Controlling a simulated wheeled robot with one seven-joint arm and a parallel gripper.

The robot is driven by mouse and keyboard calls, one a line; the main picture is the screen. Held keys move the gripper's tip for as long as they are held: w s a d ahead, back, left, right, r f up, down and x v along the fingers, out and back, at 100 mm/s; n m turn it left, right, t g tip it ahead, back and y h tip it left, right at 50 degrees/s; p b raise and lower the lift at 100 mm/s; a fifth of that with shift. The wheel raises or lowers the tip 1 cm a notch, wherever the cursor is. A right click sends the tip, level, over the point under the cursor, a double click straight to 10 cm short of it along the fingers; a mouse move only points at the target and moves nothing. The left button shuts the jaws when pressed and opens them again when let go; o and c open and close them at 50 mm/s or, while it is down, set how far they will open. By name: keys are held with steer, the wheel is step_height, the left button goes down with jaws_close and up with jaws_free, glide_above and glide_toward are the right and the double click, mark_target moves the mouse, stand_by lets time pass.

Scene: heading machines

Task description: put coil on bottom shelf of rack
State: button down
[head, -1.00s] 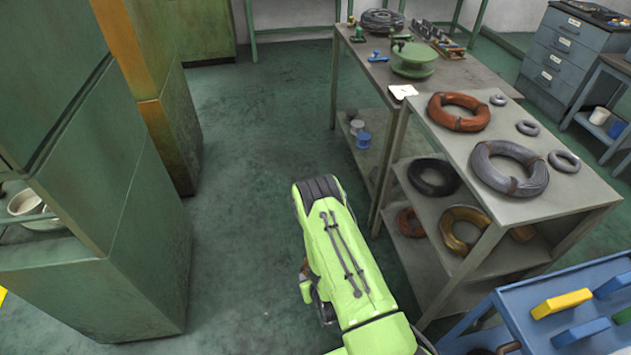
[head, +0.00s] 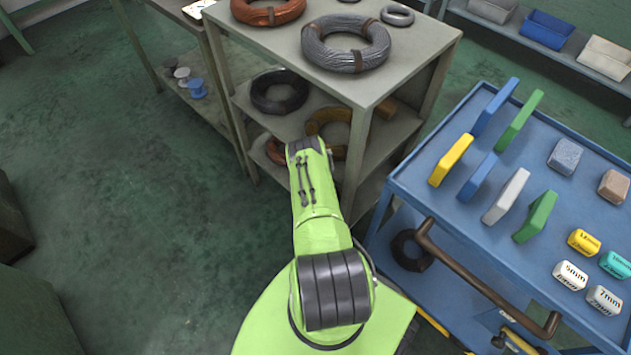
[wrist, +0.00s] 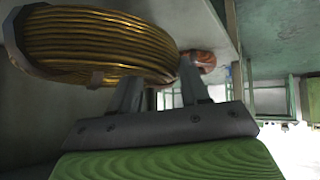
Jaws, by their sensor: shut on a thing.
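A brass-coloured wire coil (head: 331,117) lies on the rack's middle shelf, partly covered by my arm in the head view. In the wrist view the coil (wrist: 95,45) fills the upper left, close up. My gripper (wrist: 160,82) is at its near end, with the coil's edge at the fingers; it is shut on the coil. The exact contact is hard to see. The grey metal rack (head: 395,72) stands ahead of me. Its bottom shelf is mostly hidden by my arm. In the head view my gripper is hidden behind my green arm.
A black coil (head: 279,92) sits left of the brass coil, and a copper coil (head: 275,151) lies lower. A grey coil (head: 346,45) and an orange coil (head: 268,10) lie on the rack's top. A blue cart (head: 440,205) stands close at right. Floor at left is clear.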

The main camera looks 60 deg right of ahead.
step_height(320, 180, down, 7)
steer(key=b, duration=0.3)
steer(key=shift+f, duration=0.2)
steer(key=shift+r, duration=0.15)
steer(key=c, duration=0.5)
jaws_free()
steer(key=shift+c, duration=0.2)
steer(key=p+v, duration=0.6)
steer(key=v, duration=0.6)
steer(key=shift+p, duration=0.3)
steer(key=shift+a, duration=0.1)
